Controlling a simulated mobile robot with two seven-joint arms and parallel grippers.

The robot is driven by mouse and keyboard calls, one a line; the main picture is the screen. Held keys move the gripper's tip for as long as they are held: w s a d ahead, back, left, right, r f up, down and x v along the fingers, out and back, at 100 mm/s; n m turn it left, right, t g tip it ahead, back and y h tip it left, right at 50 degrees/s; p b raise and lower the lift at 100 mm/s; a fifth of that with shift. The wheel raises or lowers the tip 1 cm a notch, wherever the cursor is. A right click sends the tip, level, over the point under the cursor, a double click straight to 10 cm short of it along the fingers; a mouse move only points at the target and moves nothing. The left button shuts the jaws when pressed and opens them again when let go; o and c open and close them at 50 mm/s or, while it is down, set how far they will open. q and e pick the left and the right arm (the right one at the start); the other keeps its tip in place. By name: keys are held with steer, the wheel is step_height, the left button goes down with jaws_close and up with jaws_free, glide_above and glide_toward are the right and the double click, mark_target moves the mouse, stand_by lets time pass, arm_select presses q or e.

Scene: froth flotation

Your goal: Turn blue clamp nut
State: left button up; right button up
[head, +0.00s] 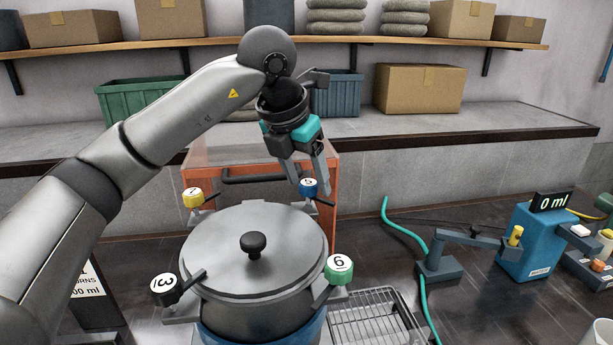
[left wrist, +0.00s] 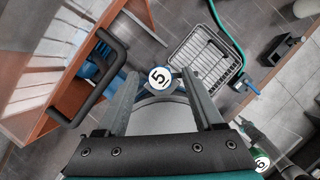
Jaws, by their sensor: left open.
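The blue clamp nut (head: 308,187), with a white top numbered 5, sits at the far right rim of the grey lidded pot (head: 258,250). In the left wrist view, the nut's white top (left wrist: 160,78) shows between the tips of the two spread fingers. I cannot tell whether either finger touches it. The other clamp nuts are yellow (head: 193,197), black (head: 164,289) and green (head: 339,269).
An orange cart (head: 331,215) with a dark handle stands right behind the pot. A blue device (head: 528,243) with a "0 ml" display is farther right. The lid has a black knob (head: 253,243).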

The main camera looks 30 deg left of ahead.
arm_select(q)
jaws_close()
stand_by(0.5)
